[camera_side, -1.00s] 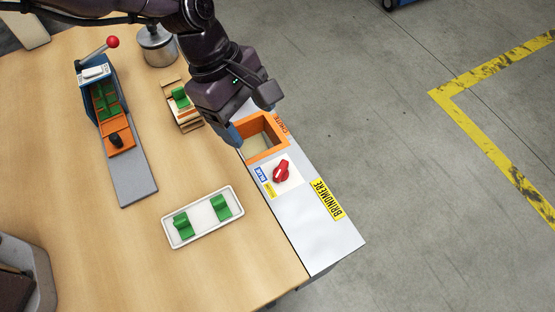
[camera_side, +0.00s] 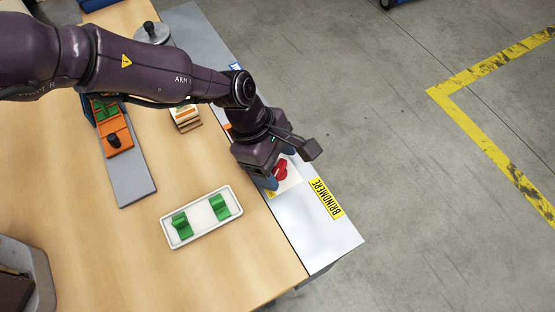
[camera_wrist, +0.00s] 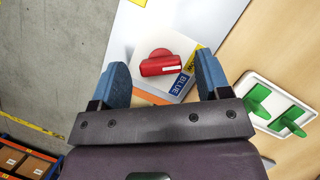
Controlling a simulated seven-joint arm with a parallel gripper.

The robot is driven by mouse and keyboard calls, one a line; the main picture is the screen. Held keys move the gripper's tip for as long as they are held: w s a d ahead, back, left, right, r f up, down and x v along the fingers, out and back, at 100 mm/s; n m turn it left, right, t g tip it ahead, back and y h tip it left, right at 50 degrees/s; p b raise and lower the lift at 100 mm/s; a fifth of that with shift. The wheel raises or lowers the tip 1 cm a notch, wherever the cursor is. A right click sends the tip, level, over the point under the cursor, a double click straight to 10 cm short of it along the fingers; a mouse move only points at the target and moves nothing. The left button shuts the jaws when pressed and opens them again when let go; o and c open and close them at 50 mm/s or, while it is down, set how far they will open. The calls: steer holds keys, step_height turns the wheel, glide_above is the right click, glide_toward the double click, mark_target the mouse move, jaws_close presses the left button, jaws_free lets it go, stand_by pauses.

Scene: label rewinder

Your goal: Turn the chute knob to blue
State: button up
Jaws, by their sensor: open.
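The red chute knob (camera_side: 281,168) sits on a white plate on the grey panel, partly hidden by my gripper in the side view. In the wrist view the knob (camera_wrist: 158,62) has a raised bar lying nearly level, with a white mark on its right half. That end faces the side with the yellow label (camera_wrist: 195,57) and the blue label (camera_wrist: 181,84); I cannot tell which one it points at. My gripper (camera_wrist: 163,78) is open and empty, its blue fingers on either side of the knob's place in the picture, with visible gaps.
The orange chute frame (camera_wrist: 145,98) lies close by, mostly covered by my gripper. A white tray (camera_side: 202,226) with two green pieces stands on the wooden table. The blue and orange device (camera_side: 118,138) is further left. The grey panel is clear near the yellow BRINDMERE label (camera_side: 327,198).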

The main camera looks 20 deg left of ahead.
steer(key=shift+d+f, duration=0.1)
steer(key=shift+f, duration=0.2)
steer(key=c, duration=0.9)
